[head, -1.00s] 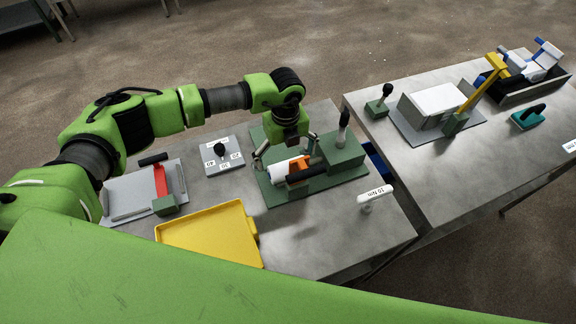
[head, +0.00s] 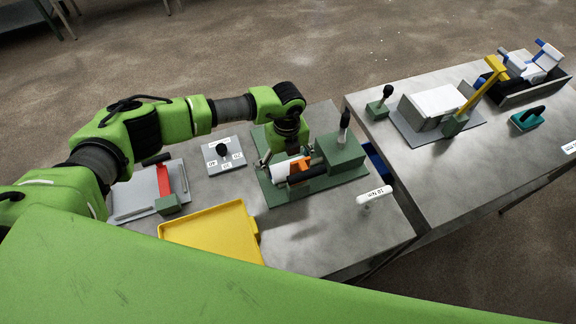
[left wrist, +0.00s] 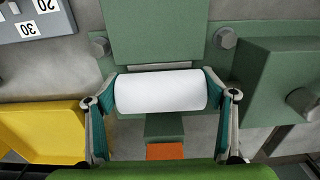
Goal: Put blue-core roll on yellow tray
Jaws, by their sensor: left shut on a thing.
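A white roll (left wrist: 160,91) lies sideways between my left gripper's fingers in the left wrist view. My left gripper (head: 286,160) is shut on it by its two ends. In the head view the roll (head: 288,168) is low over the green fixture (head: 330,184), partly covered by the gripper; I cannot tell whether it touches the fixture. Its core colour is hidden. The yellow tray (head: 212,235) is empty, nearer to me and left of the fixture; its corner shows in the left wrist view (left wrist: 45,130). My right gripper is out of view.
An orange part (head: 301,165) and a green block with a black-knobbed lever (head: 340,152) sit on the fixture. A numbered grey dial plate (head: 224,156) and a red-handled board (head: 150,190) stand left. A white-handled tool (head: 375,196) is at the right.

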